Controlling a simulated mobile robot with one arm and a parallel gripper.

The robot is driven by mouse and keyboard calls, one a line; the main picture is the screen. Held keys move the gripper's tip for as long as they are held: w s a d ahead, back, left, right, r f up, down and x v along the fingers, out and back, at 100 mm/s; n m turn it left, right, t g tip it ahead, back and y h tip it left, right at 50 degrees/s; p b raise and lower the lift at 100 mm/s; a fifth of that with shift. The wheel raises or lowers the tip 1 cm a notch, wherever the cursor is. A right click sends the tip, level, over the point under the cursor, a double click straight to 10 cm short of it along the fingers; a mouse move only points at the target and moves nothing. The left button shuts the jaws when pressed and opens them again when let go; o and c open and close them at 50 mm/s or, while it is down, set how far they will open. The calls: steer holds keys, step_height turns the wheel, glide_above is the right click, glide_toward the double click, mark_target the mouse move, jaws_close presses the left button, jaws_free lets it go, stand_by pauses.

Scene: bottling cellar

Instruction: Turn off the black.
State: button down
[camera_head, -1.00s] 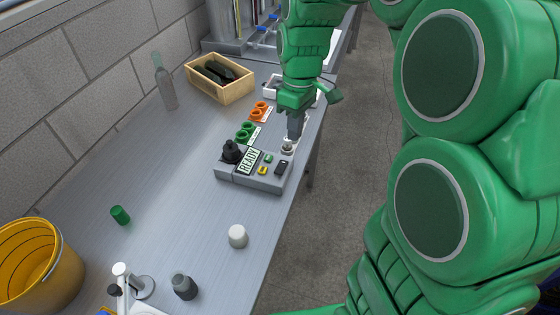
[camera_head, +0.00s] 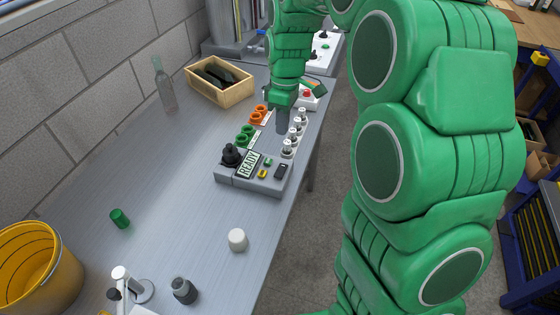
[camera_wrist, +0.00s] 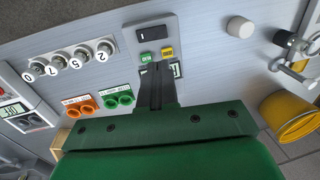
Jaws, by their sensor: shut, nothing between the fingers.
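A grey control box (camera_head: 225,173) sits on the bench. It carries a black rocker switch (camera_head: 281,171), a small green button (camera_head: 268,161), a yellow button (camera_head: 262,174), a display reading READY (camera_head: 248,163) and a black knob (camera_head: 231,154). My gripper (camera_head: 282,131) is shut and empty, pointing down behind the box, between the orange and green rings and the row of white knobs. In the wrist view the black switch (camera_wrist: 154,32) shows clear at the top, beyond the dark fingers (camera_wrist: 156,70). The fingers hide part of the display there. Which way the switch is tipped cannot be told.
Several numbered knobs (camera_head: 288,147) line the bench's right edge. Green rings (camera_head: 243,135) and orange rings (camera_head: 257,115) stand behind the box. A wooden crate (camera_head: 238,94) of dark bottles and a clear bottle (camera_head: 163,85) are farther back. The bench in front is mostly free around a white cap (camera_head: 237,240).

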mark_target(280, 173)
steer(key=f, duration=0.4)
steer(key=s+f, duration=0.1)
steer(key=f, duration=0.4)
steer(key=s+f, duration=0.1)
steer(key=f, duration=0.3)
steer(key=shift+a+f, duration=0.4)
steer(key=shift+s+f, duration=0.1)
steer(key=shift+f, duration=0.05)
steer(key=shift+w+d+r, duration=0.2)
steer(key=shift+w+d, duration=0.05)
steer(key=shift+w, duration=0.5)
step_height(280, 173, up, 14)
steer(key=s, duration=0.2)
steer(key=shift+a, duration=0.45)
steer(key=shift+f, duration=0.1)
stand_by(0.4)
